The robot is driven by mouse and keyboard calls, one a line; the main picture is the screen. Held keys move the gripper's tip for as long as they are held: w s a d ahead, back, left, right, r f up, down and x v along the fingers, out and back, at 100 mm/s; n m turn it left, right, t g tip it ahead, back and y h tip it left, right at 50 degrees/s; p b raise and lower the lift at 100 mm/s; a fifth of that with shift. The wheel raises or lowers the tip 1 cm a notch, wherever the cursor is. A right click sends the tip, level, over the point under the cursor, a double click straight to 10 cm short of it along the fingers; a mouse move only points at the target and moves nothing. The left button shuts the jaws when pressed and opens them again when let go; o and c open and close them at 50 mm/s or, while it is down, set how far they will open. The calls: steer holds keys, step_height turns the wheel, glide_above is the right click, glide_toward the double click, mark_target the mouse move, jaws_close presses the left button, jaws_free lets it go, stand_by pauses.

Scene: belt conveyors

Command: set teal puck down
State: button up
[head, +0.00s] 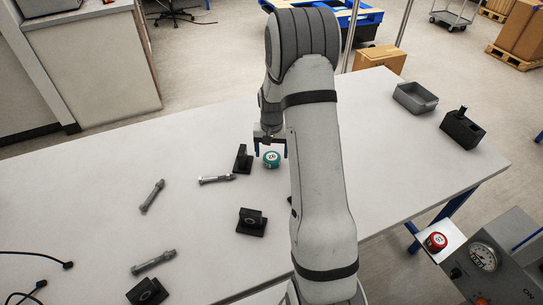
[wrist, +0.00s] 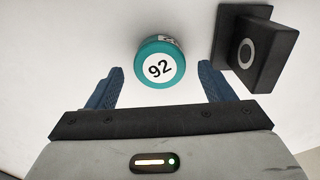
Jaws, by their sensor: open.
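My gripper (head: 270,150) is open right at the puck. In the wrist view, the blue fingers of my gripper (wrist: 160,72) stand apart to the left and right of the puck, with a gap on each side. Neither finger appears to touch it. My arm hides part of the table to the right of the puck.
A black bracket (wrist: 256,52) stands close by the right finger; it also shows in the head view (head: 242,160). A bolt (head: 216,179), a second bracket (head: 251,222) and more bolts lie nearby. A grey tray (head: 415,98) and black holder (head: 462,130) stand at the right.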

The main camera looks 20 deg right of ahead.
step_height(320, 180, up, 9)
steer(key=b, duration=0.1)
steer(key=s+a+r+n+t, duration=0.1)
steer(key=s+a+r, duration=0.2)
steer(key=s+r, duration=0.2)
steer(key=s+a+r+n, duration=0.1)
steer(key=s+a+r, duration=0.3)
steer(key=s+r, duration=0.2)
steer(key=s+a+r+n+t, duration=0.1)
steer(key=s+a, duration=0.1)
steer(key=s, duration=0.5)
steer(key=s+a+r+n+t, duration=0.1)
steer(key=s+a+n, duration=0.1)
steer(key=s, duration=0.6)
steer(key=shift+a+r, duration=0.2)
steer(key=shift+a, duration=0.15)
steer(key=shift+o, duration=0.5)
steer(key=shift+s+a, duration=0.15)
steer(key=shift+s, duration=0.2)
steer(key=m+g, duration=0.1)
steer(key=g, duration=0.2)
glide_above(272, 157)
step_height(272, 157, down, 16)
steer(key=shift+a+r, duration=0.1)
step_height(272, 157, down, 8)
steer(key=shift+w+f+p, duration=0.1)
steer(key=shift+p, duration=0.95)
